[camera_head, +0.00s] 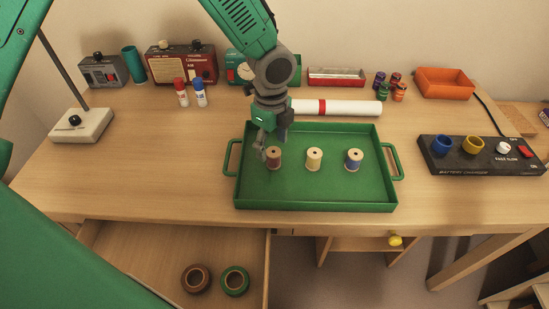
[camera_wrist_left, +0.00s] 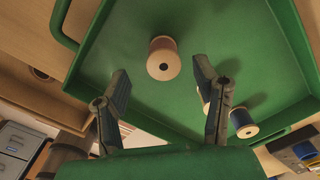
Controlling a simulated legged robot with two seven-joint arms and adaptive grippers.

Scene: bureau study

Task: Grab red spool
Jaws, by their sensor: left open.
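A reddish-brown spool (camera_head: 273,158) stands upright at the left in the green tray (camera_head: 316,202). A cream spool (camera_head: 314,159) and a blue spool (camera_head: 354,160) stand to its right in a row. My left gripper (camera_head: 264,148) is over the tray's left part, close to the reddish-brown spool and partly in front of it. In the left wrist view my left gripper (camera_wrist_left: 160,78) has its fingers spread with nothing between them. The reddish-brown spool (camera_wrist_left: 163,60) shows just beyond the fingertips, in line with the gap. The cream spool is mostly hidden behind the right finger. My right gripper is not in view.
A white roll (camera_head: 345,107) with a red band lies behind the tray. A battery charger (camera_head: 480,155) is at the right. Glue sticks (camera_head: 190,93) stand back left. An open drawer (camera_head: 160,255) with two tape rolls is below the desk's front edge.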

